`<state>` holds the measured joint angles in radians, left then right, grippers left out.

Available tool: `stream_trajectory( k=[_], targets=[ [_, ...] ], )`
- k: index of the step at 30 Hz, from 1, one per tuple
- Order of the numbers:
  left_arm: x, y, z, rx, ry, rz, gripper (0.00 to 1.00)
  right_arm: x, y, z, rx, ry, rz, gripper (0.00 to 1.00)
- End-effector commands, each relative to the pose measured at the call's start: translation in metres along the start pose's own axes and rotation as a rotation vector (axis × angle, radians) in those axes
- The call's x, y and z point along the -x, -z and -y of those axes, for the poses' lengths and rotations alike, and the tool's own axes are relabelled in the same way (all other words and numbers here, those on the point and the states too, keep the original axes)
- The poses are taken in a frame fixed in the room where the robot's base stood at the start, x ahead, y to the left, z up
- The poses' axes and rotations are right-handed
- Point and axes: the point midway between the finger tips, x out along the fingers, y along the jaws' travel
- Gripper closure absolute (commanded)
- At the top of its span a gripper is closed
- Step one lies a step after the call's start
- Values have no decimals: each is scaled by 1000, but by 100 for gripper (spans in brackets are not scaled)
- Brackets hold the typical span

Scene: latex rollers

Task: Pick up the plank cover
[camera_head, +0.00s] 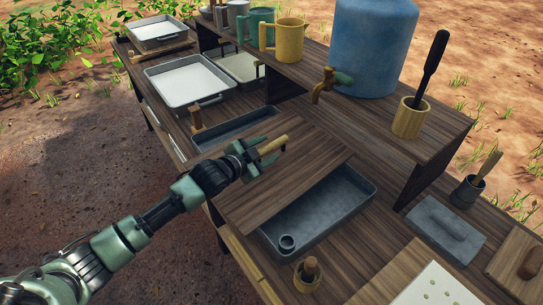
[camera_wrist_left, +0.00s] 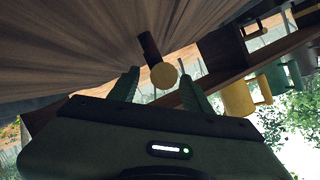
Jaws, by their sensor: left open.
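The plank cover (camera_head: 298,178) is a brown wooden board lying across part of a grey metal tray (camera_head: 340,200). Its light wooden handle (camera_head: 273,145) sticks out near my left gripper. In the left wrist view the board (camera_wrist_left: 85,55) fills the upper left, and the handle's round end (camera_wrist_left: 163,76) shows between the fingertips. My left gripper (camera_head: 266,152) is open, with its fingers on either side of the handle. In the left wrist view the gripper (camera_wrist_left: 160,90) shows a gap around the handle; I cannot tell whether either finger touches it. My right gripper is not in view.
A raised shelf behind holds a blue barrel (camera_head: 372,45) with a tap and a yellow mug (camera_head: 290,40). A wooden pot (camera_head: 307,275) stands at the front. White trays (camera_head: 187,80) lie at the far left.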

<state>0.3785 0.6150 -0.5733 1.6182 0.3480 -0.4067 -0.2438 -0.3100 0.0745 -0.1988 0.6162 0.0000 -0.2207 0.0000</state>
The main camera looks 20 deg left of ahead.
Motion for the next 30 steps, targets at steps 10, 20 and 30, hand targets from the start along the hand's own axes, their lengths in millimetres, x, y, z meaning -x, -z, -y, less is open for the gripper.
stream_trajectory(
  k=[10, 20, 30],
  targets=[
    [-26, 1, 0, 0, -1, -2, 51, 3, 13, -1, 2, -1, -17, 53],
    [-26, 0, 0, 0, -1, -1, 100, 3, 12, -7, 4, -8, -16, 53],
    [-25, 3, 2, -1, 1, -3, 100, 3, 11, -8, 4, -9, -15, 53]
  ],
)
